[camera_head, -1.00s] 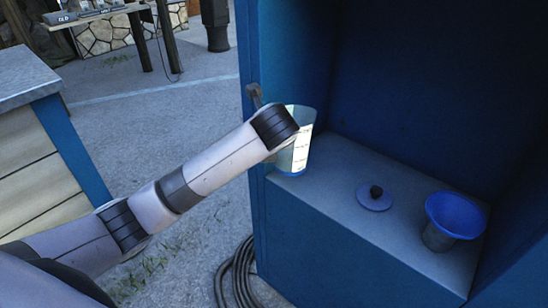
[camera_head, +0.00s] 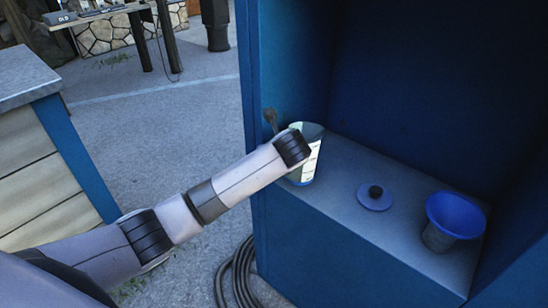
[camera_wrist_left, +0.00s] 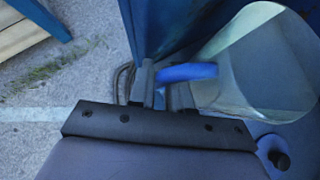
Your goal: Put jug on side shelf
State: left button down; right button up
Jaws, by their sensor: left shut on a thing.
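The jug (camera_head: 313,163) is a clear, tapered vessel with pale markings. It is upright at the left end of the grey shelf (camera_head: 340,192) in the blue cabinet; I cannot tell whether its base touches the surface. My left arm covers part of it in the head view. In the left wrist view, my left gripper (camera_wrist_left: 168,88) is shut on the jug's blue handle (camera_wrist_left: 190,72), and the clear body (camera_wrist_left: 262,60) extends to the right. My right gripper is not in view.
A round lid with a dark knob (camera_head: 375,197) lies on the shelf right of the jug. A blue funnel-shaped bowl (camera_head: 455,214) on a grey base stands further right. The cabinet's side wall (camera_head: 290,62) is close behind the jug. A coiled cable (camera_head: 238,272) lies on the ground.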

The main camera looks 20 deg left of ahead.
pick_arm(q)
jog(key=c, duration=1.1)
grip_release()
jog(key=shift+o, duration=0.2)
jog(key=p+v, duration=0.1)
jog(key=v, duration=1.1)
jog(key=s+d+f+n+h, duration=0.2)
jog(key=s+f+n+h, duration=0.15)
jog(key=f+n, duration=0.4)
jog(key=s+d+f+n+h, duration=0.1)
jog(key=s+f+n+h, duration=0.3)
jog(key=f, duration=0.6)
jog(key=s+a+f+n+t, duration=0.1)
jog(key=s+a+f+n, duration=0.2)
jog(key=s+n, duration=0.5)
jog(key=s+a+f+n+t, duration=0.2)
jog(key=s+a+f+n, duration=0.1)
jog(key=s+n, duration=0.4)
jog(key=shift+s+a+f+n, duration=0.4)
jog(key=shift+s+f, duration=0.3)
jog(key=shift+s, duration=0.2)
